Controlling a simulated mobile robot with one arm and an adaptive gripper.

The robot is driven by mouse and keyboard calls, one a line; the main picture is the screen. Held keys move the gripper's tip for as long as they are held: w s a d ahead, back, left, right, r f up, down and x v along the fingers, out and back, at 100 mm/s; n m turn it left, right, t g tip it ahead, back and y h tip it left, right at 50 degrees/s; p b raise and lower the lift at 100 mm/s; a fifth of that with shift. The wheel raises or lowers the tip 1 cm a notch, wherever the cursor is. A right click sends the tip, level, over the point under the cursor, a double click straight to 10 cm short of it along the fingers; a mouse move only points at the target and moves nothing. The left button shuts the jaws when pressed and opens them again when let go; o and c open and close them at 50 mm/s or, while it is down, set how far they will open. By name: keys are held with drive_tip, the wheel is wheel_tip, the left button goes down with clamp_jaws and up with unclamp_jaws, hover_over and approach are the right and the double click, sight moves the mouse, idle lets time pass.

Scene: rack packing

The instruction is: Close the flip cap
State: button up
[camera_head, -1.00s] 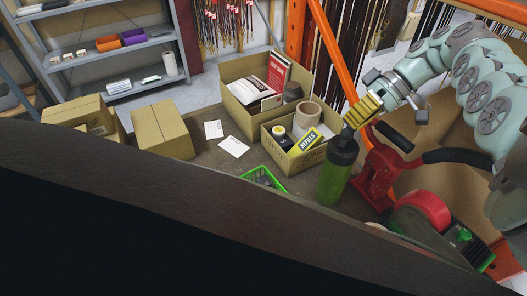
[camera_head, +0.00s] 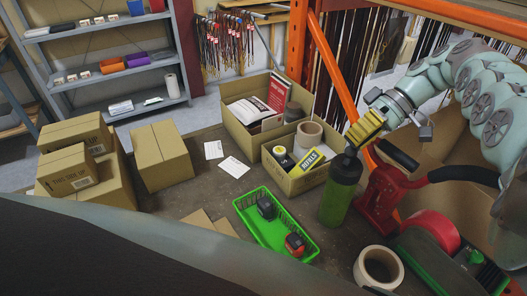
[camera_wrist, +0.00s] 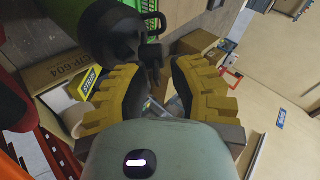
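A green bottle (camera_head: 338,203) with a black cap (camera_head: 346,167) stands upright on the table, right of the open boxes. In the wrist view the black cap (camera_wrist: 112,36) is at the top, with a small dark part (camera_wrist: 153,58) sticking out near the gap between the fingers. Whether this part is the flip lid, and how far it stands open, I cannot tell. My gripper (camera_head: 357,136) is just above the cap's right side. Its yellow ridged fingers (camera_wrist: 158,82) are apart in the wrist view, with nothing clearly held. Contact with the cap is unclear.
A red tape dispenser (camera_head: 385,190) with black handles stands close right of the bottle. A green basket (camera_head: 243,205) is left of it, and a tape roll (camera_head: 358,268) is in front. An open carton (camera_head: 310,183) with goods stands behind.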

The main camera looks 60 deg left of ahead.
drive_tip(key=shift+o, duration=0.8)
wheel_tip(320, 180, up, 10)
idle(0.3)
